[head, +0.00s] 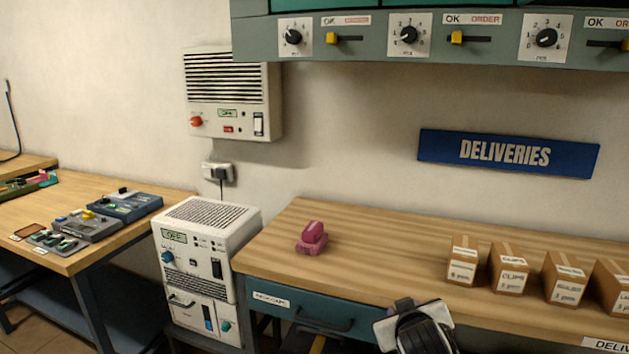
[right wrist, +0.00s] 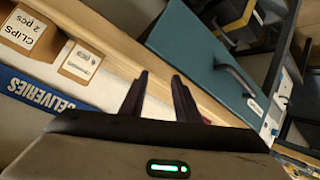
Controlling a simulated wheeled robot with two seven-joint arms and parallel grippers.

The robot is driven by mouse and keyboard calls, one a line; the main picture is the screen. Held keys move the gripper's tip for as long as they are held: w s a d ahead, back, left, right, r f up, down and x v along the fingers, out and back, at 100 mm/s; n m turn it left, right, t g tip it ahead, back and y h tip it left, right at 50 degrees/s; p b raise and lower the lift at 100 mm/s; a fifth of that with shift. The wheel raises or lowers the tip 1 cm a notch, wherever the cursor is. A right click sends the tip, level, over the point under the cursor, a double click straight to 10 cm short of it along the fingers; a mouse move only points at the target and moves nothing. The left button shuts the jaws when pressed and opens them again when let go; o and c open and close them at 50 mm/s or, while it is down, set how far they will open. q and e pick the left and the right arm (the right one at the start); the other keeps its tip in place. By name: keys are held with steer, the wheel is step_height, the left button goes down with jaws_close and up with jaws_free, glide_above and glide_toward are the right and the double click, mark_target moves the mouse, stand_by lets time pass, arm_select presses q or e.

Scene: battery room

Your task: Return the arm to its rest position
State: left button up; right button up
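My right arm (head: 418,328) shows at the bottom of the head view, in front of the bench's front edge and right of the teal drawer (head: 318,315). In the right wrist view the two dark fingers of my right gripper (right wrist: 160,75) stand apart. Nothing is held between them; wooden bench top and its edge show behind the gap. My left arm and gripper are not in view.
The wooden bench (head: 385,250) carries a pink object (head: 312,238) and several cardboard boxes (head: 508,270). A white cabinet (head: 205,265) stands left of it. A grey control panel (head: 470,35) overhangs above. The bench top between pink object and boxes is clear.

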steer(key=s+a+f+g+y, duration=0.2)
steer(key=s+f+y, duration=0.1)
steer(key=s+f, duration=1.8)
steer(key=s, duration=0.7)
steer(key=s+f+g+y, duration=0.1)
steer(key=s+f, duration=0.2)
steer(key=s, duration=0.6)
steer(key=shift+f+m+y, duration=0.3)
steer(key=shift+f+m, duration=0.05)
steer(key=shift+m, duration=0.05)
